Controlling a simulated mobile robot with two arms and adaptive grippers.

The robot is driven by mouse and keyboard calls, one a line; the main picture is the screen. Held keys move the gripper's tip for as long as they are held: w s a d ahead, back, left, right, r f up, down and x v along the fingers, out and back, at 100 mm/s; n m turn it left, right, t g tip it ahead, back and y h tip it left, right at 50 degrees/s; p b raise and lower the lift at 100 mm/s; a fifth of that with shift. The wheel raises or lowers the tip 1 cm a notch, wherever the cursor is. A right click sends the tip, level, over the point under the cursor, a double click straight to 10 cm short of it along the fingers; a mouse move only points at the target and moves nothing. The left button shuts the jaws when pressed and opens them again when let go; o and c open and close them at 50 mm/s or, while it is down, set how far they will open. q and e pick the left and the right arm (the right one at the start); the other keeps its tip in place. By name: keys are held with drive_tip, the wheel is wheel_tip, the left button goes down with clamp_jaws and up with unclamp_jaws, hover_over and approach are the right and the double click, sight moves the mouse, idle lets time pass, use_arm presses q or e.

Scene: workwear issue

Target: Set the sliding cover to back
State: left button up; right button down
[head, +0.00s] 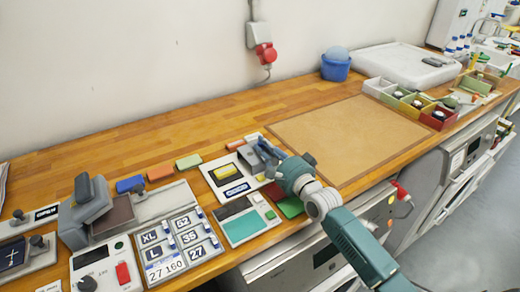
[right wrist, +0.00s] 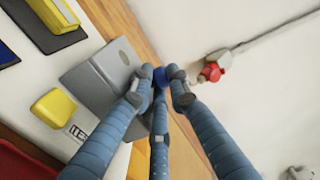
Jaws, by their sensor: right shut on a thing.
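The sliding cover looks like a grey plate (head: 249,158) on a light panel at the middle of the bench. In the right wrist view the grey plate (right wrist: 92,88) lies left of my fingers, with a small blue knob (right wrist: 160,77) by its edge. My right gripper (head: 268,149) reaches over the panel from the front right. In the right wrist view its blue-grey fingers (right wrist: 160,84) are shut around the knob. The fingers and wrist hide part of the cover in the head view. My left gripper is not in view.
A yellow block (head: 225,171) sits left of the cover. A panel with a green field (head: 243,226) lies in front. Label panels and a grey lever device (head: 92,200) stand further left. A bare tan mat (head: 350,135) lies to the right, with small boxes (head: 410,103) beyond it.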

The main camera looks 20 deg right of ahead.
drive_tip(key=shift+d+r, duration=0.2)
drive_tip(key=c, duration=2)
unclamp_jaws()
drive_tip(key=shift+d, duration=0.1)
drive_tip(key=s, duration=0.4)
drive_tip(key=s+d, duration=0.1)
drive_tip(key=s, duration=0.3)
drive_tip(key=s+d, duration=0.1)
drive_tip(key=s, duration=0.2)
drive_tip(key=shift+s+d+f, duration=0.1)
drive_tip(key=shift+s, duration=0.3)
